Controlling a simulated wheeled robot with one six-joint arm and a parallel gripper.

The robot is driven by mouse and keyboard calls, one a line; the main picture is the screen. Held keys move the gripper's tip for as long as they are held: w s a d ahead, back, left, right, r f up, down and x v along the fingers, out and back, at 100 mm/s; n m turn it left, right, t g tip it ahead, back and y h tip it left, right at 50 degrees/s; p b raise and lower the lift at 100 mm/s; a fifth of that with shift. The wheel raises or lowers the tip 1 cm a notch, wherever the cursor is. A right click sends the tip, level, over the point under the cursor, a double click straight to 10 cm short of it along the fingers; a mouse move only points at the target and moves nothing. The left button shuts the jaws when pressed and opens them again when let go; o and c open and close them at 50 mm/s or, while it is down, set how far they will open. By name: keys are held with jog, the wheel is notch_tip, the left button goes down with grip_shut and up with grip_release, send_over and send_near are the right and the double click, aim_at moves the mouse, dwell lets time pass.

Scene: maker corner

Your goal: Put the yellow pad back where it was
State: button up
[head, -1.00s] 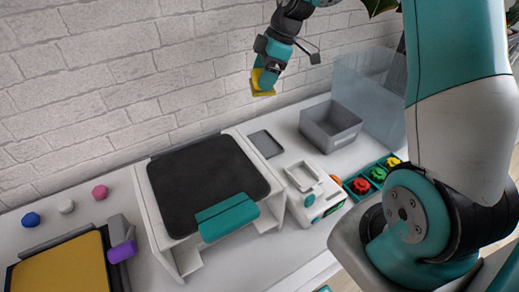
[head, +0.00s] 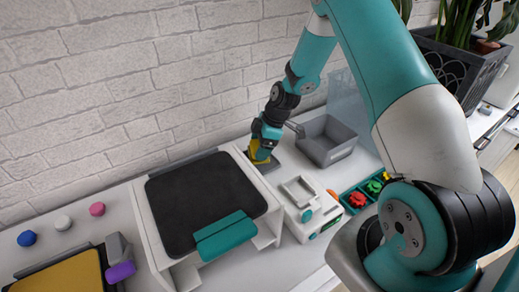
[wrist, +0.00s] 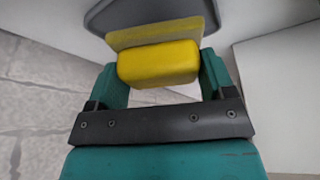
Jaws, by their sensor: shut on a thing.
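The yellow pad (head: 256,153) is a yellow block on a thin, wider plate; it also shows in the wrist view (wrist: 158,62). My gripper (head: 263,146) is shut on the block, with one teal finger on each side in the wrist view. The pad is low over the small dark grey tray (head: 270,167), between the black-topped stand and the grey bin. The tray's grey surface shows behind the plate in the wrist view (wrist: 150,12). I cannot tell whether the plate touches the tray.
The black-topped stand (head: 195,200) with a teal front flap is close left. A white device (head: 300,190) is in front, the open grey bin (head: 326,142) right. A teal tray of coloured knobs (head: 352,205) lies farther right. The brick wall (head: 120,90) is behind.

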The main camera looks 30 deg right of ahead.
notch_tip(320, 180, down, 2)
jog(key=shift+f, duration=0.15)
jog(key=o, duration=0.9)
jog(key=shift+c, duration=0.2)
